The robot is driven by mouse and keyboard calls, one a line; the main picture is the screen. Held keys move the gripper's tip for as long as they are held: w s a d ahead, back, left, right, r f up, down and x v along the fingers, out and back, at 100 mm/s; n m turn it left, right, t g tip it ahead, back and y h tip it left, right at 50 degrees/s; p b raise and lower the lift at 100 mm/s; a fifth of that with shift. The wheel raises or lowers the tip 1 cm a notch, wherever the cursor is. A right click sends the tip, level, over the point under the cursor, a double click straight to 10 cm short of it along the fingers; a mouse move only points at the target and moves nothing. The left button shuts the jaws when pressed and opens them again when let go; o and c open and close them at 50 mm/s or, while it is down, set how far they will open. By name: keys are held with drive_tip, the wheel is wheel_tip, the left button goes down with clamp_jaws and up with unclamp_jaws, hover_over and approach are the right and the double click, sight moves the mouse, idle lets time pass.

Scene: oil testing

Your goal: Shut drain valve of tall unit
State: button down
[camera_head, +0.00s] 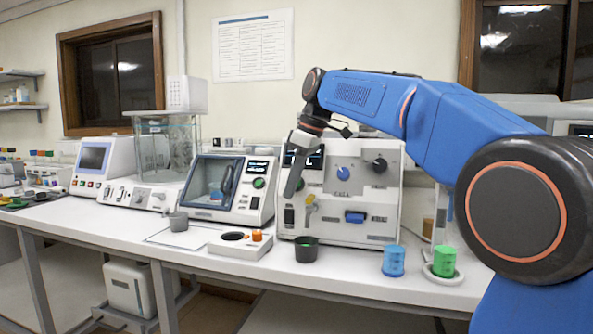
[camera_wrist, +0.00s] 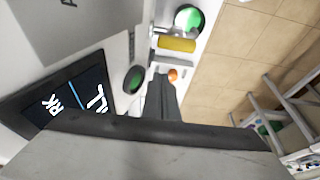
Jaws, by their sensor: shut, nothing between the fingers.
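The tall white unit (camera_head: 375,215) stands right of centre on the bench, with a blue knob, a black knob and a dark screen. Its drain valve has a yellow lever (camera_head: 310,201) low on the left of the front, above a grey spout. The lever also shows in the wrist view (camera_wrist: 177,44), lying across the picture. A dark cup (camera_head: 306,249) stands below the spout; in the wrist view the cup (camera_wrist: 188,18) shows green inside. My gripper (camera_head: 289,194) is shut and empty, pointing down in front of the unit, left of the lever. Contact is not visible.
A blue beaker (camera_head: 393,261) and a green beaker (camera_head: 444,261) stand to the right. A white machine with a window (camera_head: 230,187) stands left. The bench's front edge is close.

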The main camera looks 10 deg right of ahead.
sight(310, 199)
drive_tip(key=shift+s+d+r, duration=0.1)
drive_tip(key=shift+s+d, duration=0.4)
drive_tip(key=shift+d, duration=0.4)
drive_tip(key=shift+s+d+r, duration=0.1)
drive_tip(key=shift+s+d, duration=0.35)
drive_tip(key=shift+d, duration=0.4)
drive_tip(key=shift+a, duration=0.1)
